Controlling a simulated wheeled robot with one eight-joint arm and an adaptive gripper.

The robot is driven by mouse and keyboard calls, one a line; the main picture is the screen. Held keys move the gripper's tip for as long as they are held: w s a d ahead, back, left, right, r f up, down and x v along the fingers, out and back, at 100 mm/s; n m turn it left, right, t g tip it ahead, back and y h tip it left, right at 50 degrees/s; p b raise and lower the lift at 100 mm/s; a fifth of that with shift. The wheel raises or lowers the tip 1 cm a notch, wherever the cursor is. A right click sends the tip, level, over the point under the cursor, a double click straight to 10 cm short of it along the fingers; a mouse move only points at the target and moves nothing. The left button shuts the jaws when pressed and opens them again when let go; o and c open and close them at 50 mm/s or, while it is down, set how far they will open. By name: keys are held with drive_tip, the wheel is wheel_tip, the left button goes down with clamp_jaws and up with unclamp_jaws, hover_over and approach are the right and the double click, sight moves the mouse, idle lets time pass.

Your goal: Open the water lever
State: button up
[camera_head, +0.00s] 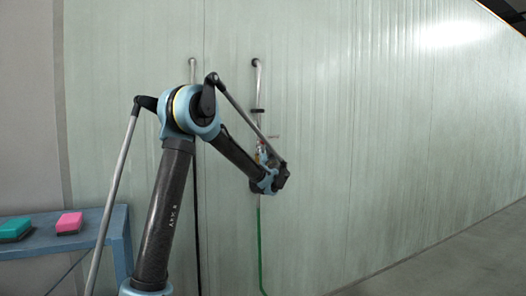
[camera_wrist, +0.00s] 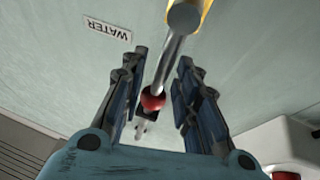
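A small sign reading WATER (camera_wrist: 107,29) is on the wall, upside down in the wrist view. Beside it a grey metal rod or pipe (camera_wrist: 170,57) runs between my fingers, with a red rounded part (camera_wrist: 152,99) on it. I cannot tell exactly which part is the lever. My gripper (camera_wrist: 163,58) is open, one finger on each side of the rod, with gaps visible.
A second vertical pipe (camera_head: 192,70) with a dark hose stands to the left. A green hose (camera_head: 260,245) hangs below the fitting. A blue table (camera_head: 100,226) at lower left holds pink (camera_head: 69,222) and teal (camera_head: 15,227) blocks. The wall on the right is bare.

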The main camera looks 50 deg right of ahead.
drive_tip(key=v, duration=1.1)
drive_tip(key=shift+s+a+f, duration=0.15)
drive_tip(key=shift+s+a, duration=0.1)
